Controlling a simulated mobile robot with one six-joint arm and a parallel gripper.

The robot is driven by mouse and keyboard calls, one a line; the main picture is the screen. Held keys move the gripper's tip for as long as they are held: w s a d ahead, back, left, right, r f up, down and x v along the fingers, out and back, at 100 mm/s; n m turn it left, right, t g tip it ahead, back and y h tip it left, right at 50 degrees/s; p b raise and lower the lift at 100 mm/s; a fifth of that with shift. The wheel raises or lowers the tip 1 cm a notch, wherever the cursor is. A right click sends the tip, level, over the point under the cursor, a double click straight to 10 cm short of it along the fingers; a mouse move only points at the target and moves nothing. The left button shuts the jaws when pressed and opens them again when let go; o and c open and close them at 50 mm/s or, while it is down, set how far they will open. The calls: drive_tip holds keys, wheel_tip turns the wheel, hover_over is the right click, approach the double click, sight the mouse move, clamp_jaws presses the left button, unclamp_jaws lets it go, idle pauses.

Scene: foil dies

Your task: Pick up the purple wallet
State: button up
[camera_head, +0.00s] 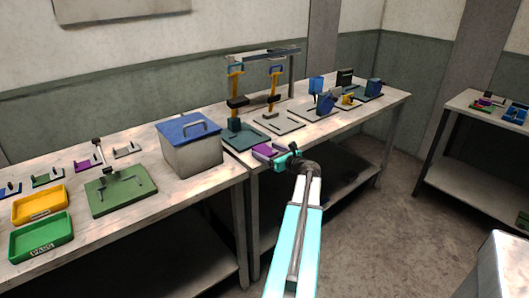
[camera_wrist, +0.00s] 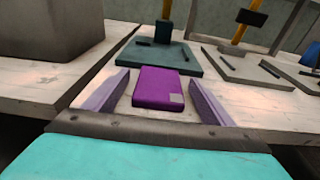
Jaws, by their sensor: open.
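The purple wallet (camera_wrist: 158,88) lies flat on the table near its front edge, with a small light patch on its near right corner. In the wrist view it sits between the two lavender fingers of my gripper (camera_wrist: 158,98), with a gap on both sides. My gripper is open and low over the tabletop. In the head view the wallet (camera_head: 264,151) shows beside my gripper (camera_head: 273,155), partly covered by the fingers. I cannot tell whether the fingertips touch the table.
A dark green base plate (camera_wrist: 163,58) with a tool on it stands just behind the wallet. A grey box with a blue lid (camera_head: 190,146) stands to the left. Grey plates with tools (camera_head: 278,122) stand to the right. The table's front edge is close.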

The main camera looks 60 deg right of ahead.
sight(267, 152)
drive_tip(key=c, duration=1.3)
drive_tip(key=shift+o, duration=0.2)
drive_tip(key=shift+r, duration=0.1)
drive_tip(key=shift+r, duration=1.5)
drive_tip(key=shift+s+a+r+b, duration=0.15)
drive_tip(key=shift+a+r+b, duration=0.05)
drive_tip(key=shift+b, duration=0.1)
drive_tip(key=s+a+r, duration=0.1)
drive_tip(key=s+a, duration=0.5)
drive_tip(key=a, duration=0.5)
drive_tip(key=shift+r+p, duration=0.3)
drive_tip(key=shift+p, duration=0.15)
drive_tip(key=p, duration=0.6)
drive_tip(key=shift+s+a+r+p, duration=0.1)
drive_tip(key=shift+s+a+p, duration=0.1)
drive_tip(key=shift+a+p, duration=0.1)
drive_tip(key=p, duration=0.4)
drive_tip(key=a+p, duration=0.1)
drive_tip(key=p, duration=0.3)
drive_tip(key=shift+s+a+p, duration=0.25)
drive_tip(key=shift+s+p, duration=0.15)
drive_tip(key=shift+s+a+p, duration=0.1)
drive_tip(key=shift+a+p, duration=0.15)
drive_tip(key=shift+p, duration=0.55)
